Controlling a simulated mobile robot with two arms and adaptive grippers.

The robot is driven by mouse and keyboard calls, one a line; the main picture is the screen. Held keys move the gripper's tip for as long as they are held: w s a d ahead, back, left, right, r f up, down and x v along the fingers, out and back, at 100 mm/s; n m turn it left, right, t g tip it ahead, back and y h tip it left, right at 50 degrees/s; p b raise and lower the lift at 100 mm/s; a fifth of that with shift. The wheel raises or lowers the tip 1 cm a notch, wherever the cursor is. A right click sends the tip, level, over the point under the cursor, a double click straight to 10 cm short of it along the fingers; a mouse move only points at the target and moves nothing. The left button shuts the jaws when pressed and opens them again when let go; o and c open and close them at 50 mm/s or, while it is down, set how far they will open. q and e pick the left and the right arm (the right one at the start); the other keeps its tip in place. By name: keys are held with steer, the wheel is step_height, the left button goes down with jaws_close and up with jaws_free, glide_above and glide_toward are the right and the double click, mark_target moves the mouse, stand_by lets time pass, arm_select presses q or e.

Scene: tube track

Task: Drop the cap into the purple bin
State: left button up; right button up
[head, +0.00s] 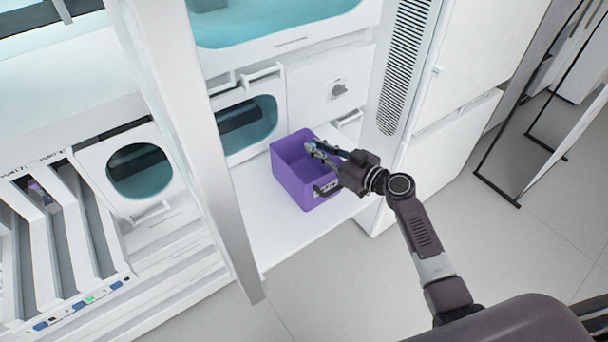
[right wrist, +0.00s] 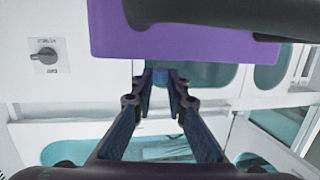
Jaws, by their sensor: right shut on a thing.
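The purple bin (head: 290,188) stands on a white shelf, with its open top facing up and a dark handle on its front. In the right wrist view the purple bin (right wrist: 110,32) fills the upper part, close to the fingers. My right gripper (head: 312,149) reaches in from the right, with its fingertips over the bin's opening. In the wrist view the right gripper (right wrist: 160,80) is shut on a small bluish thing between the fingertips, which I take to be the cap (right wrist: 160,75). The cap is mostly hidden by the fingers. My left gripper is not in view.
The white shelf (head: 255,225) is bare around the bin. A white post (head: 215,130) rises left of it. White cabinets with teal openings stand behind. A slotted rack (head: 65,235) is at the left. Open floor (head: 400,285) lies in front.

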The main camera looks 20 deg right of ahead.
steer(key=shift+f+b, duration=0.3)
steer(key=shift+f, duration=0.65)
steer(key=o, duration=0.7)
steer(key=shift+o, duration=0.2)
steer(key=v, duration=1.2)
steer(key=shift+d, duration=0.1)
